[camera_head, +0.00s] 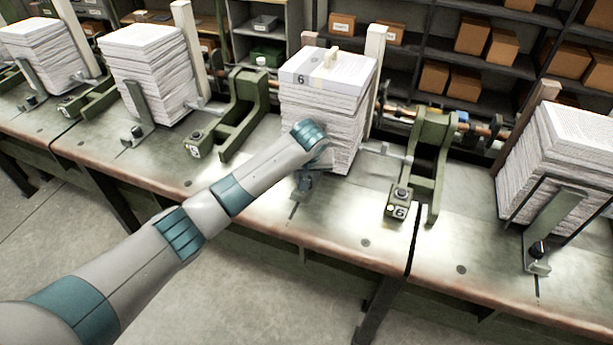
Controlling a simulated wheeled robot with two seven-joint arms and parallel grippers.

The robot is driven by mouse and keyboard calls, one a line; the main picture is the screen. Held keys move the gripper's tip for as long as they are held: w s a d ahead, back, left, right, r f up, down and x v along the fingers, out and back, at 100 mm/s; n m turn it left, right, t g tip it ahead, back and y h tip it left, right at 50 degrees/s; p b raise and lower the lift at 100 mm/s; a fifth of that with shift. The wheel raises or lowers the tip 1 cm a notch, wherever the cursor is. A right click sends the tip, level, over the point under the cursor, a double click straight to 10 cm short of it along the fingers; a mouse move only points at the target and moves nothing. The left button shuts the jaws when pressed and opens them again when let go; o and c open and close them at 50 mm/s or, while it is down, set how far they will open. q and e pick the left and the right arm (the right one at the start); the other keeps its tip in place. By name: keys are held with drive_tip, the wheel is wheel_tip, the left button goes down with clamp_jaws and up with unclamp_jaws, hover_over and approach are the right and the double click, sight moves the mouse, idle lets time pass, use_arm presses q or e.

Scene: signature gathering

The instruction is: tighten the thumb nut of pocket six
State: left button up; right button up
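Pocket six holds a tall paper stack (322,102) with a "6" label on its top band and a small pale block on top. My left arm reaches in from the lower left, and its wrist covers the lower front of this stack. My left gripper (308,182) is small and dark, low at the foot of the stack, where the front clamp stands. The thumb nut of pocket six is hidden or cannot be told apart from the gripper there. Whether the fingers are apart or closed on it is unclear. My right gripper is out of view.
Other pockets stand left and right, such as the right stack (572,150) with its clamp plate and black thumb nut (537,249). A green lever arm (432,165) and a box marked 6 (399,205) stand right of pocket six. The bench front (330,235) is clear.

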use_arm(q)
drive_tip(key=m, duration=0.2)
drive_tip(key=m+h, duration=0.1)
drive_tip(key=m, duration=0.1)
drive_tip(key=m+h, duration=0.1)
drive_tip(key=m, duration=0.1)
drive_tip(key=shift+w+a, duration=0.1)
drive_tip(key=shift+a, duration=0.15)
drive_tip(key=m, duration=0.2)
drive_tip(key=m+g+h, duration=0.1)
drive_tip(key=m, duration=0.1)
drive_tip(key=shift+w+a+h+b, duration=0.1)
drive_tip(key=shift+a+h+b, duration=0.05)
drive_tip(key=shift+h+b, duration=0.2)
drive_tip(key=m+b, duration=0.1)
drive_tip(key=m+g+b, duration=0.1)
drive_tip(key=m, duration=0.1)
drive_tip(key=shift+w+f+m+h, duration=0.1)
drive_tip(key=shift+w+m+h, duration=0.05)
drive_tip(key=shift+m+h, duration=0.2)
drive_tip(key=shift+w+a+m+g+b, duration=0.1)
drive_tip(key=shift+m+g+b, duration=0.6)
drive_tip(key=shift+m+b, duration=0.8)
drive_tip(key=shift+r, duration=0.2)
drive_tip(key=o, duration=1)
drive_tip(key=shift+o, duration=0.2)
drive_tip(key=shift+r, duration=0.1)
